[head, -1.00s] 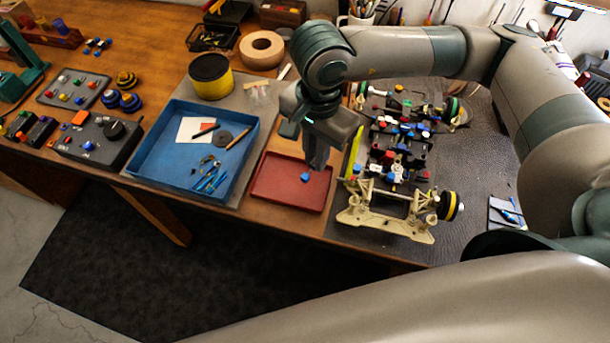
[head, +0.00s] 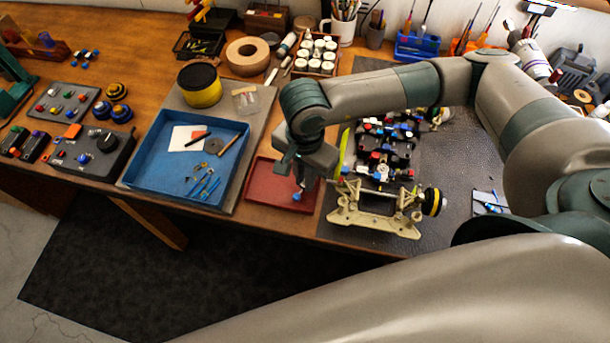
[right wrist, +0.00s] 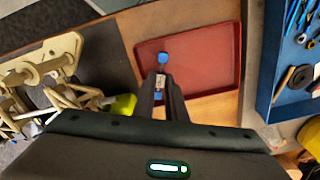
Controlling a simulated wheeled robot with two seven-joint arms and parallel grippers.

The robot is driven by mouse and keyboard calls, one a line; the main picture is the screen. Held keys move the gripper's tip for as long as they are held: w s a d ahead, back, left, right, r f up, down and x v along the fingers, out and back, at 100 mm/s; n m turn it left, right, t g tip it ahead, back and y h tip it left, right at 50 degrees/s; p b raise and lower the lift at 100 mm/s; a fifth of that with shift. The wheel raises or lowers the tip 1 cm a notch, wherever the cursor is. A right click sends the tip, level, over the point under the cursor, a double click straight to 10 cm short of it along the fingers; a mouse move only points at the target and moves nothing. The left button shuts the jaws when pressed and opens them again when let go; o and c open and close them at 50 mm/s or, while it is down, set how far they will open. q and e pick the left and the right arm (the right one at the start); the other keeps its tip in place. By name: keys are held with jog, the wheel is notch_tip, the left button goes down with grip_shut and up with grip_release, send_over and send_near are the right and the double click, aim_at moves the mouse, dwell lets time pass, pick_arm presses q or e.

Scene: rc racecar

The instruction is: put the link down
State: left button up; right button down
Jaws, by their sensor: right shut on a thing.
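My right gripper (head: 300,183) is shut on the link, a small piece with a blue end (head: 297,196), over the red tray (head: 262,192). In the right wrist view, the fingers (right wrist: 162,90) hold the link's pale middle, and its blue end (right wrist: 163,57) sticks out past the fingertips over the red tray (right wrist: 210,60). I cannot tell whether the link touches the tray floor. The tray looks otherwise empty, though the gripper hides part of it. My left gripper is not in view.
The racecar chassis (head: 375,220) stands close to the right of the gripper, on a dark mat. A blue tray (head: 150,182) with tools stands left of the red tray. A yellow tin (head: 201,90) and a tape roll (head: 248,56) are behind. The table's front edge is near.

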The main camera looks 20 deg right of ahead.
jog(key=shift+f, duration=0.5)
jog(key=shift+f+b, duration=0.2)
jog(key=shift+b, duration=0.1)
jog(key=c, duration=2.1)
grip_release()
jog(key=shift+r, duration=0.1)
